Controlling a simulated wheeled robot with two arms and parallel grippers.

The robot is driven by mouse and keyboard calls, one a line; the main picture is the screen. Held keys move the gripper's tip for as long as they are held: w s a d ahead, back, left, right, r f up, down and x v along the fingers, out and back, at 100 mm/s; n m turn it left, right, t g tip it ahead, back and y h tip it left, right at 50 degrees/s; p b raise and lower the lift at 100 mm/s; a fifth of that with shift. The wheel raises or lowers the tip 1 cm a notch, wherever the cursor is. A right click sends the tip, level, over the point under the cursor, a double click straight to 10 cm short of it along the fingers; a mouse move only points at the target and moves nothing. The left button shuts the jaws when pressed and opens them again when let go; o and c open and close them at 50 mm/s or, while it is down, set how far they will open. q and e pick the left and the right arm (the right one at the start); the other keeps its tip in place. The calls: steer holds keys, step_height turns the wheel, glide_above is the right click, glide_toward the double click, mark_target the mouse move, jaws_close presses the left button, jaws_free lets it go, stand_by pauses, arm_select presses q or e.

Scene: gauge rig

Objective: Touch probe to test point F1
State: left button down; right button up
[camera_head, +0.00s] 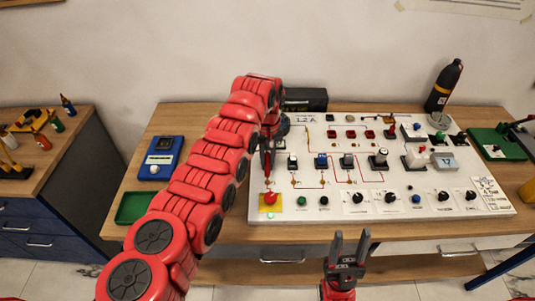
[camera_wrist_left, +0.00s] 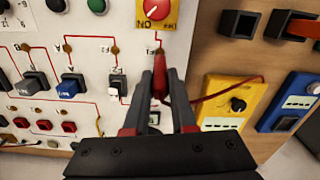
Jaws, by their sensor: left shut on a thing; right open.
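My left gripper (camera_head: 267,160) is shut on a red probe (camera_wrist_left: 160,60) over the left part of the white panel (camera_head: 400,208). In the left wrist view my left gripper (camera_wrist_left: 160,92) holds the probe with its tip beside a small label under the yellow-backed button. I cannot tell whether the tip touches the panel. Brass test points, such as one (camera_wrist_left: 115,50) and another (camera_wrist_left: 67,48), lie along red lines nearby. My right gripper (camera_head: 350,247) is open and empty in front of the panel.
A yellow meter (camera_wrist_left: 240,98) with a red lead and a blue device (camera_head: 160,158) stand left of the panel. A green tray (camera_head: 132,208) and black bottle (camera_head: 443,87) are on the bench.

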arm_select(q)
steer(key=shift+f, duration=0.6)
steer(key=shift+r, duration=0.1)
stand_by(0.4)
steer(key=shift+r, duration=3.9)
steer(key=s+a+f+m+b, duration=0.1)
steer(key=a+b, duration=0.3)
steer(key=a, duration=1.3)
steer(key=shift+m, duration=0.4)
steer(key=shift+f, duration=0.1)
